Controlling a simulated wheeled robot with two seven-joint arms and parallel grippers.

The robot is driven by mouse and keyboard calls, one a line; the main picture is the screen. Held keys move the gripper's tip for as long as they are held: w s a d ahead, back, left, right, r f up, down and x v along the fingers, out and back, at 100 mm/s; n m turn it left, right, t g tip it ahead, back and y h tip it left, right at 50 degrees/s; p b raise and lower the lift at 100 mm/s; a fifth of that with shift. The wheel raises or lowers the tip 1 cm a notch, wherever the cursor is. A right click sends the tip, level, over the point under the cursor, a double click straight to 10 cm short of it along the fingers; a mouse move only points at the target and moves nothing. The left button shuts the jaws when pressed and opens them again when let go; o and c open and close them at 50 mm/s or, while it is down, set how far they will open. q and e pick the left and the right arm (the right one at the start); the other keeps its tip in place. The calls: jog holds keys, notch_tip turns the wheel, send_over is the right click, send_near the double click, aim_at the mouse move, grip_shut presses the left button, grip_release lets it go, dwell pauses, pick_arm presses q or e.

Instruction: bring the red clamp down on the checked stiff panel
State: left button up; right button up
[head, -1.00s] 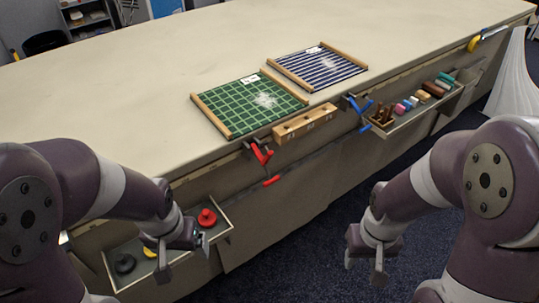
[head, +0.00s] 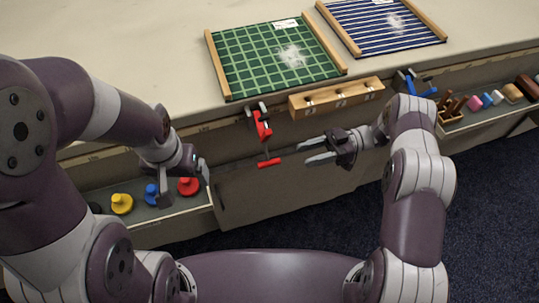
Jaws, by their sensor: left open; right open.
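The checked stiff panel (head: 262,55) is green with a light grid, a wooden strip on each side and a white smudge. It lies flat near the table's front edge. The red clamp (head: 262,127) sits at that edge just in front of the panel, its red handle bar hanging below. My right gripper (head: 318,151) is open and empty, its fingers pointing left toward the clamp, a little right of it and apart. My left gripper (head: 185,186) is open, low at the left tray and left of the clamp; it partly hides the knobs there.
A blue striped panel (head: 380,24) lies to the right, with a blue clamp (head: 415,84) below it. A wooden block with hooks (head: 336,98) is fixed at the edge. The left tray (head: 140,215) holds coloured knobs. The right tray (head: 490,121) holds blocks. The back tabletop is clear.

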aim_at(271, 163)
jog(key=p+x, duration=0.1)
jog(key=x, duration=0.6)
jog(key=p+x, duration=0.1)
jog(key=x, duration=0.3)
jog(key=shift+w+a+p, duration=0.2)
jog(key=shift+a+p, duration=0.05)
jog(key=shift+p, duration=0.1)
jog(key=shift+a+f, duration=0.2)
jog(key=shift+a, duration=0.3)
pick_arm(q)
jog(key=r, duration=0.2)
jog(key=shift+w+a+r, duration=0.15)
jog(key=shift+w+r, duration=0.2)
pick_arm(e)
grip_shut()
